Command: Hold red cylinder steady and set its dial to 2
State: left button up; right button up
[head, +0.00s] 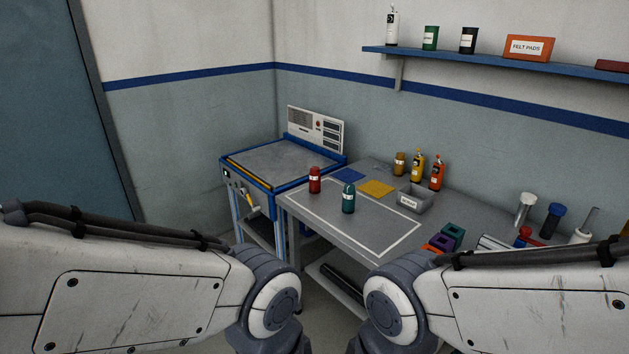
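The red cylinder (314,186) stands upright on the grey workbench (375,241), near its left edge and inside a white outlined rectangle. It has a pale band around it. Its dial and setting are too small to make out. A teal cylinder (348,204) of similar shape stands just to its right and nearer to me. Both my arms show in the foreground, at the lower left and lower right, but their grippers are out of view. Nothing touches the red cylinder.
A blue-framed machine (283,163) adjoins the bench at the left. A grey bin (413,203) and several bottles stand to the right. Tools and coloured blocks crowd the right end. The outlined area's front is clear.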

aim_at(314, 170)
jog(key=u, duration=0.55)
jog(key=k, duration=0.6)
jog(key=u, duration=0.85)
jog(key=i, duration=2.5)
jog(key=z, duration=1.45)
jog(key=i, duration=0.85)
jog(key=z, duration=0.85)
